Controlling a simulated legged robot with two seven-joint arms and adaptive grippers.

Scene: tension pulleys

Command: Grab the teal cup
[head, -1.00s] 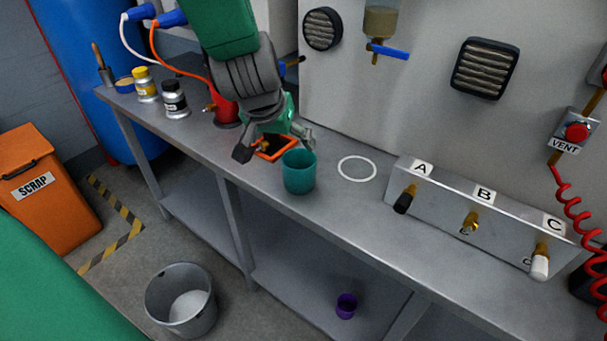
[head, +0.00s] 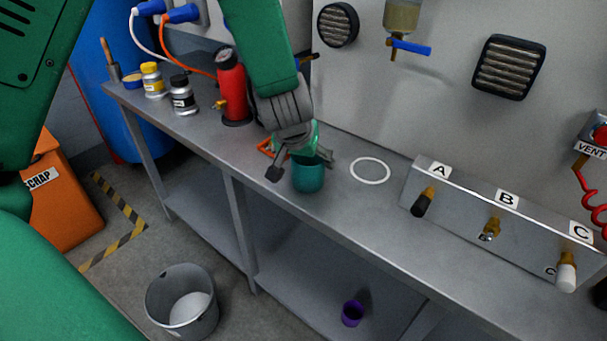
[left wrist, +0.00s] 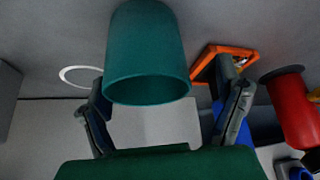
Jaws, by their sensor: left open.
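The teal cup (head: 308,176) stands upright on the grey bench, left of a white ring mark. My left gripper (head: 303,172) is open, with one finger to the left of the cup and one to its right, at the cup's far side in the head view. In the left wrist view the cup (left wrist: 146,55) appears large, ahead of and between the two spread fingers (left wrist: 165,110). I cannot tell whether either finger touches it. My right gripper is not in view.
The white ring (head: 370,171) is on the bench right of the cup. An orange frame (left wrist: 222,62) lies close beside the gripper, with a red bottle (head: 231,88) behind. A valve panel (head: 490,225) stands to the right. A purple cup (head: 352,313) is on the lower shelf.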

